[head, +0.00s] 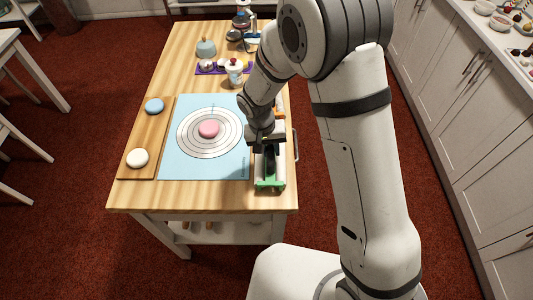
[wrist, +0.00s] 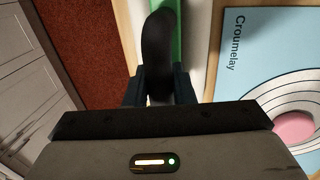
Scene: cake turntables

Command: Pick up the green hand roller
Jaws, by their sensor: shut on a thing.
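The green hand roller (head: 270,184) lies near the right edge of the wooden table, in a pale tray or holder (head: 279,165). Its green part (wrist: 178,22) and a black curved handle (wrist: 158,45) show in the wrist view. My gripper (head: 267,147) is above the roller. In the wrist view my gripper (wrist: 159,88) has its fingers on both sides of the black handle, shut on it. The far part of the roller is hidden by the gripper. I cannot tell whether the roller is clear of its holder.
A blue mat (head: 229,168) with printed rings and a pink disc (head: 209,129) lies left of the gripper. A wooden board (head: 149,139) holds a blue disc (head: 154,106) and a white disc (head: 138,158). A cup (head: 235,77) and a purple tray (head: 218,72) stand farther back.

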